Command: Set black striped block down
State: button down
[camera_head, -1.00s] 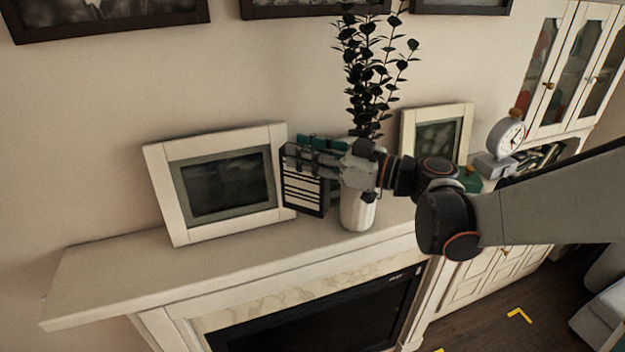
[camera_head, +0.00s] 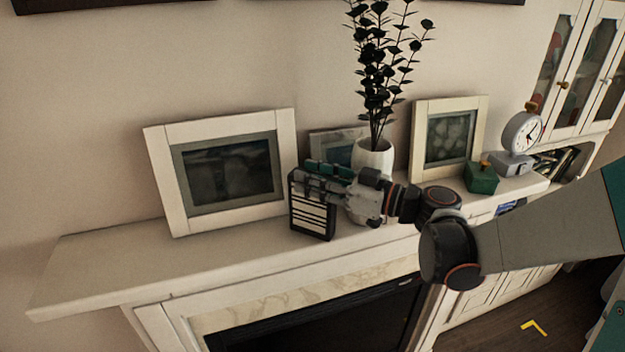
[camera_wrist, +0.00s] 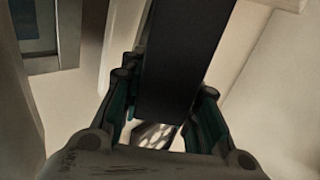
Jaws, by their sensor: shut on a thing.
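The black striped block (camera_head: 313,217) is upright at the mantel shelf, its white-striped face toward the head camera. My gripper (camera_head: 318,178) is shut on its upper part, coming in from the right. In the wrist view the block (camera_wrist: 185,60) is a dark slab between the two fingers of my gripper (camera_wrist: 165,108). The block's lower end is at the level of the mantel shelf (camera_head: 120,262), near its front edge. I cannot tell whether it touches the shelf.
A large white picture frame (camera_head: 160,180) stands left of the block. Behind my gripper are a white vase (camera_head: 374,158) with a dark plant and a smaller frame (camera_head: 325,146). Another frame (camera_head: 480,135), a green box (camera_head: 482,178) and a clock (camera_head: 522,132) stand right. The left shelf is clear.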

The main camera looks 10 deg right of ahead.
jog(key=shift+f, duration=0.1)
jog(key=c, duration=1.2)
grip_release()
jog(key=shift+r, duration=0.2)
jog(key=b+v, duration=0.1)
jog(key=v, duration=1.1)
